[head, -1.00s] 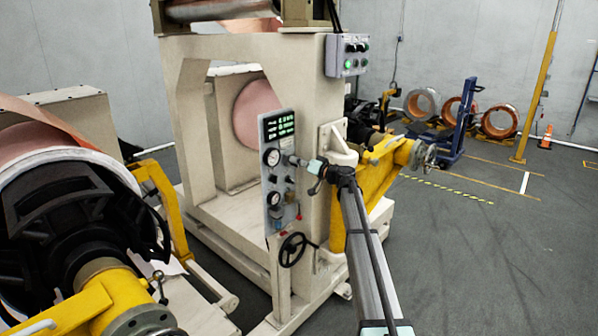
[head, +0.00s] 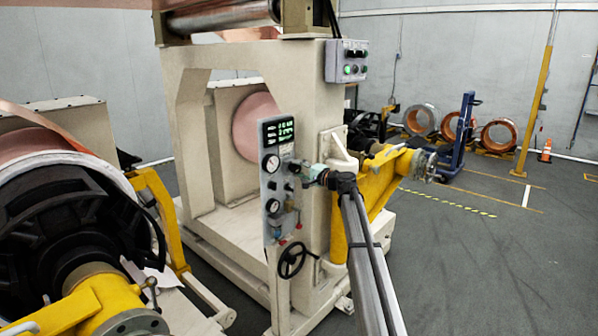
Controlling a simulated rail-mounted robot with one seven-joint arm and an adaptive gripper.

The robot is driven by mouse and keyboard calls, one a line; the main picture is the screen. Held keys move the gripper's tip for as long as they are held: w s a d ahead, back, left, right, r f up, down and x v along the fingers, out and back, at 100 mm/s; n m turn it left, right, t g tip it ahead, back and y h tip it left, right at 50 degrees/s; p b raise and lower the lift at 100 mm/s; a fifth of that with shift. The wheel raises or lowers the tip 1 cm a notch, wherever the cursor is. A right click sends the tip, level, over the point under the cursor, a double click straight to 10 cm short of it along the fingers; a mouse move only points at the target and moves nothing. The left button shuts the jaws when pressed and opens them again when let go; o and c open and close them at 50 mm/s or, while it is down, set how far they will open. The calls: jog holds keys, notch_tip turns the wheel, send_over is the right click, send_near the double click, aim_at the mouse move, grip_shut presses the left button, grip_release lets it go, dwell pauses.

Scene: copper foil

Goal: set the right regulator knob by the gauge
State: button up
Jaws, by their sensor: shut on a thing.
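The control panel (head: 264,184) is a tall narrow grey plate on the front of the cream machine. It carries a lit green display (head: 279,130), an upper round white gauge (head: 271,164) and a lower gauge (head: 272,206). The gauge needles are too small to read. My gripper (head: 298,169) reaches in from the right, level with the upper gauge, and is shut on a small knob at the panel's right side. The knob is mostly hidden by the fingers. Small dark knobs (head: 289,187) show just below the gripper.
A black handwheel (head: 293,256) sits below the panel. A yellow arm (head: 378,190) of the machine stands close behind my arm. A grey button box (head: 347,61) is above. A large foil roll (head: 60,160) is at left.

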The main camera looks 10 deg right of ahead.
jog(key=shift+m, duration=1.3)
jog(key=shift+w, duration=0.1)
jog(key=o, duration=1.1)
jog(key=v, duration=1.2)
